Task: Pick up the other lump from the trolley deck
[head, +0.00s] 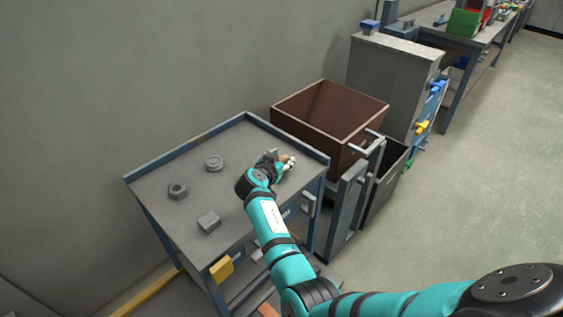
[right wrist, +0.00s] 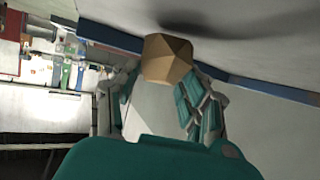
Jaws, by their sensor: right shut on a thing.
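My right gripper (head: 283,160) is over the right part of the grey trolley deck (head: 235,185), close to the deck's blue rim. In the right wrist view the fingers (right wrist: 161,92) are closed on a tan, faceted lump (right wrist: 167,60). In the head view the lump is mostly hidden by the gripper. I cannot tell whether it touches the deck. My left gripper is not in view.
A hex nut (head: 177,191), a round ring-like part (head: 214,162) and a grey block (head: 208,222) sit on the deck. An open brown bin (head: 316,138) stands just behind the trolley on the right. A grey cabinet (head: 391,82) and a long bench are farther back. The floor at right is clear.

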